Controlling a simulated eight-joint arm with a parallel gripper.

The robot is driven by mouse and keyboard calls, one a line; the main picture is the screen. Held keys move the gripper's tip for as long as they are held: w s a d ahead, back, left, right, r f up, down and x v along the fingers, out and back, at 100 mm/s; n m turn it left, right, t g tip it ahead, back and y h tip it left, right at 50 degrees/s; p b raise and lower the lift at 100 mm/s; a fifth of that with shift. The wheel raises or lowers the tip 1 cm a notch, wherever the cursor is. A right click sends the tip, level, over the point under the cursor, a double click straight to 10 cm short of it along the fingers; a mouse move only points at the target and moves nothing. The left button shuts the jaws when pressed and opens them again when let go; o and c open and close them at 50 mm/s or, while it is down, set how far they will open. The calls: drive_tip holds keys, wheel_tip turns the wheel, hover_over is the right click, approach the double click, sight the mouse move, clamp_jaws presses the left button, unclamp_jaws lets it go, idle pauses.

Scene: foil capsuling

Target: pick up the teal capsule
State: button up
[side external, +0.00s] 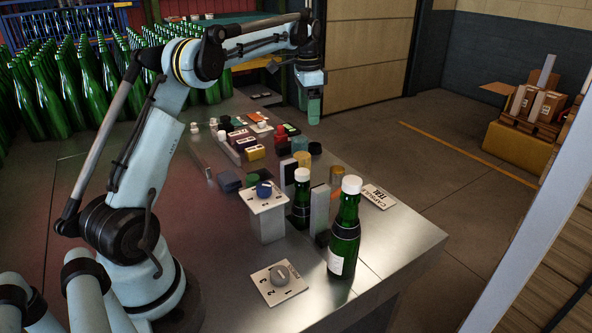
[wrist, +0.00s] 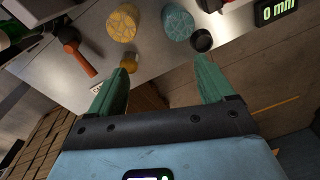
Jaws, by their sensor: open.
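The teal capsule (wrist: 178,23) is a short speckled cylinder at the top of the wrist view, beyond my fingertips and between their lines. In the side view it appears as a small teal cylinder (side external: 299,144) near the table's far edge. My gripper (wrist: 162,66) has green fingers, spread apart with nothing between them. In the side view my gripper (side external: 314,108) hangs pointing down, above and beyond the capsule, apart from it.
A yellow capsule (wrist: 123,22) stands left of the teal one, and a black cap (wrist: 201,41) lies close on its right. An orange-handled tool (wrist: 74,48) lies further left. Two green bottles, one in front (side external: 345,235), stand near the table's front. A card (side external: 378,196) reads "CAPSULE TEAL".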

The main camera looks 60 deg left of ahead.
drive_tip(key=shift+m+g, duration=0.4)
drive_tip(key=a+f, duration=0.1)
drive_tip(key=a, duration=0.1)
drive_tip(key=a+f, duration=0.2)
drive_tip(key=shift+s+f, duration=0.1)
drive_tip(key=shift+f, duration=0.05)
drive_tip(key=f, duration=1.2)
drive_tip(key=shift+a, duration=0.2)
drive_tip(key=shift+c, duration=0.3)
drive_tip(key=c, duration=1)
